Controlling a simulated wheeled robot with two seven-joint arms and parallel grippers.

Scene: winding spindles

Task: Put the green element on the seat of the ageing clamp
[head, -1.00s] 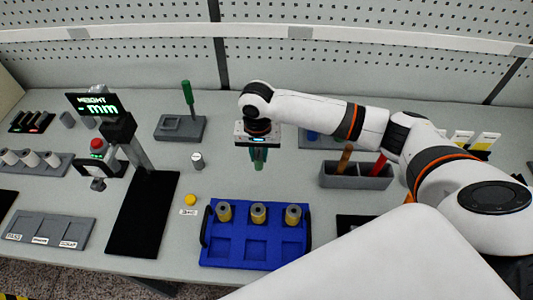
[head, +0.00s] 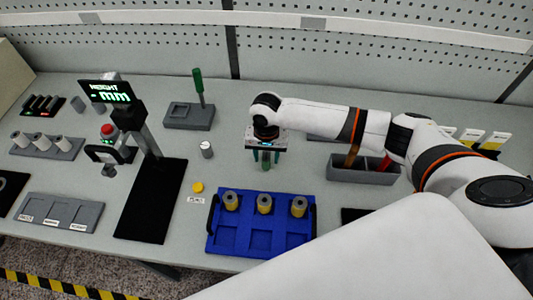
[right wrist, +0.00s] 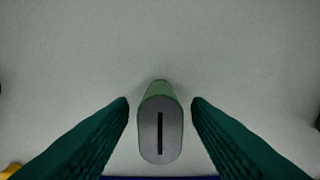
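The green element (right wrist: 160,125) stands on the table in the right wrist view, with a grey top face and a dark slot. My right gripper (right wrist: 160,100) is open, one dark green finger on each side of the element with a gap to both. In the head view the right gripper (head: 265,156) points down at the table behind the blue tray, and its fingers largely hide the element. A grey block with a recessed seat (head: 180,111) and an upright green handle (head: 198,84), apparently the ageing clamp, stands at the back left. My left gripper is not in view.
A blue tray (head: 214,240) with several yellow-grey spindles lies in front of the gripper. A height gauge (head: 149,140) stands further left. A grey bin (head: 365,172) is to the right.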

